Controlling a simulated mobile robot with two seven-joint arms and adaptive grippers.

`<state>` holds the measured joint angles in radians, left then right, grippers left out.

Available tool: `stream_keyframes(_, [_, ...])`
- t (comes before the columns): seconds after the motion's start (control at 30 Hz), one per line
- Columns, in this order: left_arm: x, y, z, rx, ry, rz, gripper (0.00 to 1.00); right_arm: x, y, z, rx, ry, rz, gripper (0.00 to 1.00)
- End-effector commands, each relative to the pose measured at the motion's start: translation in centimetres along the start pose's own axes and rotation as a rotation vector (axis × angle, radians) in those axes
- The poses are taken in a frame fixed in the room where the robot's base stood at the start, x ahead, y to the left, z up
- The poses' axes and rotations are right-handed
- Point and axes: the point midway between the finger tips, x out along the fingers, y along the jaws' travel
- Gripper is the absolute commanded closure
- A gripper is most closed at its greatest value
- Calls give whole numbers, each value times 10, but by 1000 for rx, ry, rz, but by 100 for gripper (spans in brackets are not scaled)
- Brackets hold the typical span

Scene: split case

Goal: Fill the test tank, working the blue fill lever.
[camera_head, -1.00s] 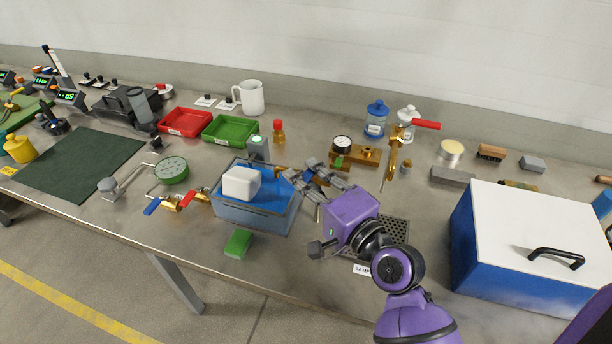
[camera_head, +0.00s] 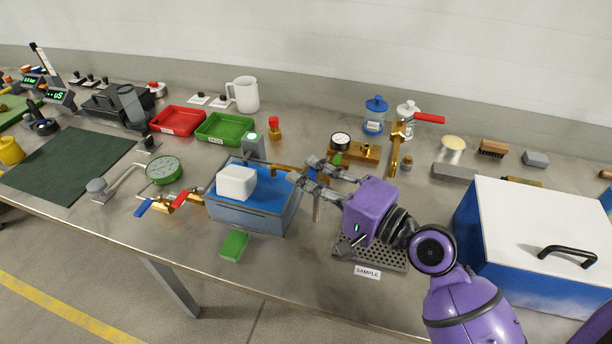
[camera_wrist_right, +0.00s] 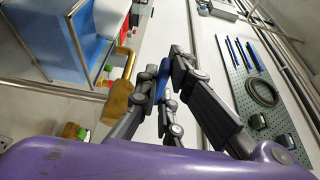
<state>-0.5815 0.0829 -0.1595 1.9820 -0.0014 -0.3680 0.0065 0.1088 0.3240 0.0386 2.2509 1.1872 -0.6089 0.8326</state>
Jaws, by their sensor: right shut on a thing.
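The test tank (camera_head: 245,217) is a grey-blue open box with blue inside and a white block (camera_head: 236,183) at its top. Its wall shows at the upper left of the right wrist view (camera_wrist_right: 32,62). A brass spout (camera_head: 284,169) stands at its right side, also in the right wrist view (camera_wrist_right: 120,97). My right gripper (camera_head: 304,170) is beside the spout. In the right wrist view its fingers (camera_wrist_right: 163,70) are shut on a blue lever (camera_wrist_right: 164,80); in the head view they hide most of it. My left gripper is not in view.
A green block (camera_head: 234,245) lies in front. A perforated plate (camera_head: 385,256) is under my right arm; a white-lidded blue case (camera_head: 530,215) stands right.

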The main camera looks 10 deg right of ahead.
Motion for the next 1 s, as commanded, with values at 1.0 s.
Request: stream_keyframes(1.0, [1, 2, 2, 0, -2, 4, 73, -16, 2, -1, 2, -14, 6, 73])
